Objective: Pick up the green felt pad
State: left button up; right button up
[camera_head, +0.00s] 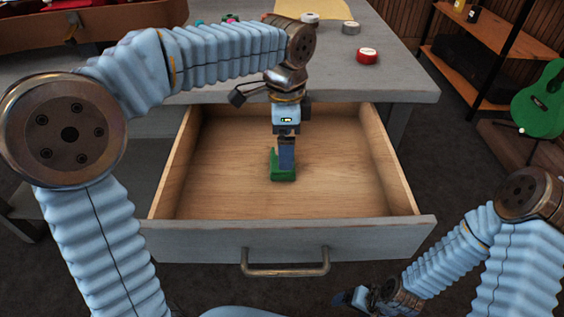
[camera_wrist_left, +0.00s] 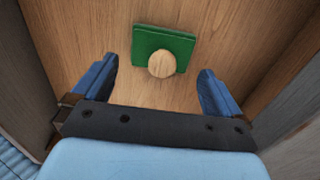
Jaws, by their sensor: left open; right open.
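The green felt pad (camera_head: 283,176) lies on the floor of the open wooden drawer, partly hidden by my left gripper (camera_head: 286,160) in the head view. In the left wrist view the pad (camera_wrist_left: 165,40) is a dark green rectangle with a round wooden knob (camera_wrist_left: 161,65) on it. My left gripper points down into the drawer over the pad. Its two blue fingers are apart, one to each side of the knob, with nothing between them gripped. My right gripper (camera_head: 352,298) is open and empty at the lower right, outside the drawer.
The drawer's walls (camera_head: 390,170) and front panel (camera_head: 210,243) with its handle (camera_head: 286,268) surround the pad; the rest of its floor is bare. A green ukulele (camera_head: 543,103) stands at right.

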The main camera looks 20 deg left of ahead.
pick_arm(q)
jog(key=f, duration=0.5)
jog(key=shift+a, duration=0.3)
jog(key=c, duration=0.9)
